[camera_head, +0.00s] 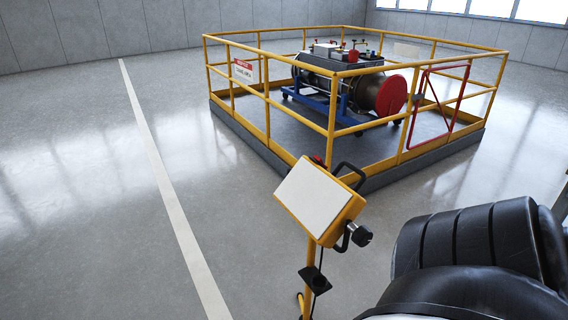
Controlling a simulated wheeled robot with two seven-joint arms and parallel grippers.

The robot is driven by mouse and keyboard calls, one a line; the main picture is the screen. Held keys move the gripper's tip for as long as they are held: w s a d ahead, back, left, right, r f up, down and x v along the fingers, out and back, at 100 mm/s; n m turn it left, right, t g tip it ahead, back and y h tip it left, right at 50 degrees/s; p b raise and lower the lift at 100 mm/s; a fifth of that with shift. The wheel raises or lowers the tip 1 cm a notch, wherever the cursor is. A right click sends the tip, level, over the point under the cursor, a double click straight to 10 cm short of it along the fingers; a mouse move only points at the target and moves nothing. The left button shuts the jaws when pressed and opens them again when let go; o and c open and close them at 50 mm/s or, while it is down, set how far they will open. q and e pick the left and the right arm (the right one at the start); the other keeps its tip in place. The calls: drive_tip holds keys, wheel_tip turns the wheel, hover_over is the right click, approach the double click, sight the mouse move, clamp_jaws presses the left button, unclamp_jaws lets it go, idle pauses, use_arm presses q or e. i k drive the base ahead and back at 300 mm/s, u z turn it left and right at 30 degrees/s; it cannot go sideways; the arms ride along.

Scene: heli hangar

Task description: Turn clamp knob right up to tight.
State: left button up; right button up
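A yellow stand in the foreground carries a tilted yellow box with a blank whitish plate (313,197) on its face. A dark round knob (361,236) sticks out at the box's lower right side, next to a black loop handle (343,238). It looks like a clamp knob, but how tight it is cannot be told. Another black loop handle (350,172) is at the box's upper right. A small red part (318,160) shows behind the top edge, mostly hidden. My black ribbed right arm fills the lower right corner, apart from the knob in the picture. Neither gripper's fingers show.
A yellow railing (267,100) surrounds a raised grey platform, with a red gate frame (440,110) on its right. Inside, an engine with a red round cover (391,95) sits on a blue cart (345,112). The floor at left is clear, with a white line (160,165).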

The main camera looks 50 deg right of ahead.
sight(362, 235)
drive_tip(key=i, duration=1)
drive_tip(key=z, duration=2.75)
